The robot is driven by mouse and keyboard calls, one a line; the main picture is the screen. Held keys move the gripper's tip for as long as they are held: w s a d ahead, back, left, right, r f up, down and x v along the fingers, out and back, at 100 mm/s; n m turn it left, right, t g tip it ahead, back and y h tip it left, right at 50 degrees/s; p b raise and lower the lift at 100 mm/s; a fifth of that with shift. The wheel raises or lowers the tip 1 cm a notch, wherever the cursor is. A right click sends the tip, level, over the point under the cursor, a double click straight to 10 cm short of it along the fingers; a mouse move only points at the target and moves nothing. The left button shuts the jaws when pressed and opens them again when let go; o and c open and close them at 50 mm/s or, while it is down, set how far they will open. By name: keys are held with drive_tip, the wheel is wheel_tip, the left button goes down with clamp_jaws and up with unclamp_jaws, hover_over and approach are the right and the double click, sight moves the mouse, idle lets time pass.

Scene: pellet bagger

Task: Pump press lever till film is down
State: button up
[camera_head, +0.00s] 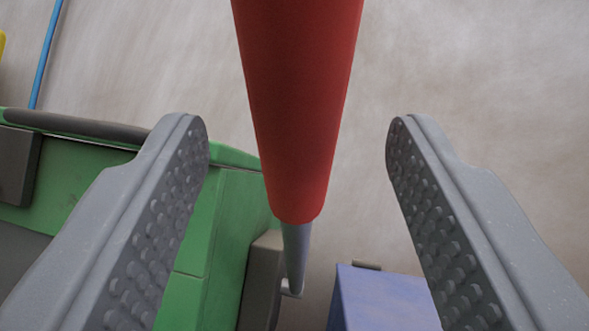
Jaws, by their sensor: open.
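The press lever has a thick red grip (299,110) that runs from the top edge of the picture down to the middle. Below it a thin grey rod (296,250) goes down to a small pivot near a grey-brown block. My gripper (297,140) is open, with one studded grey finger on each side of the red grip. Clear gaps show between the grip and both fingers in the picture. I cannot tell how far the grip is in depth from the fingertips. The film is not in view.
A green machine body (225,220) with a dark rail (80,125) stands at the left. A blue-purple box (385,300) is at the bottom, right of the rod. A thin blue pole (46,55) is at the upper left. The pale floor is bare at the upper right.

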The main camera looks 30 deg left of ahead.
drive_tip(key=p+v, duration=0.1)
drive_tip(key=v, duration=0.8)
drive_tip(key=shift+p, duration=0.35)
drive_tip(key=shift+s+f, duration=0.1)
drive_tip(key=shift+s, duration=0.05)
